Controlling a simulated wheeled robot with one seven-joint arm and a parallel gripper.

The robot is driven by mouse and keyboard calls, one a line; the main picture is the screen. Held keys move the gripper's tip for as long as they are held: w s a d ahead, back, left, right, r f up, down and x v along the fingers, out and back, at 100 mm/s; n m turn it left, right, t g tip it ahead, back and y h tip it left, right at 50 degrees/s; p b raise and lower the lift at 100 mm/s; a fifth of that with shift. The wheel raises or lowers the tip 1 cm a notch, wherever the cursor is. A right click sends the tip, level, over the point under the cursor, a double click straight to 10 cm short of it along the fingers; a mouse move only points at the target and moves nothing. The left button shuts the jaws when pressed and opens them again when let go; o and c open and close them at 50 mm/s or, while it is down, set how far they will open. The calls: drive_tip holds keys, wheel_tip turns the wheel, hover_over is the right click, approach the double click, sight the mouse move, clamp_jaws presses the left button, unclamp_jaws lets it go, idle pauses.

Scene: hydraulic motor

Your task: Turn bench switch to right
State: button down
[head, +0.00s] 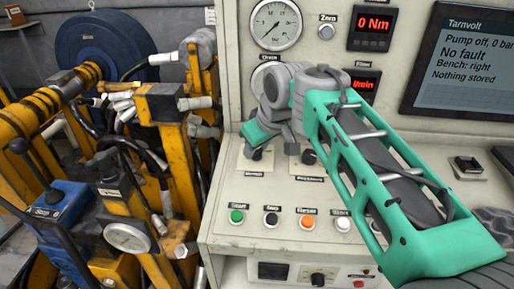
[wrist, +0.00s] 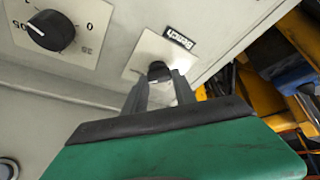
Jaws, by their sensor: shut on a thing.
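The bench switch (wrist: 158,70) is a small black knob on a pale square plate, under a black label reading "Bench" in the wrist view. My gripper (wrist: 160,88) has its two grey fingers on either side of the knob, shut on it. In the head view my gripper (head: 252,142) reaches down to the left end of the sloping panel, and the bench switch (head: 258,155) is partly hidden behind it. The screen (head: 465,60) reads "Pump off, 0 bar", "No fault", "Bench: right" and "Nothing stored".
A black dial knob (wrist: 50,30) with a number scale sits beside the switch. A row of push buttons, including a green one (head: 236,216) and an orange one (head: 307,222), lies below. Yellow machinery (head: 150,180) with hoses crowds the space left of the console.

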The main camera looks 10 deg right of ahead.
drive_tip(key=c, duration=1)
unclamp_jaws()
drive_tip(key=v, duration=0.7)
drive_tip(key=shift+s+r+p, duration=0.2)
drive_tip(key=shift+r+p, duration=0.15)
drive_tip(key=shift+d, duration=0.1)
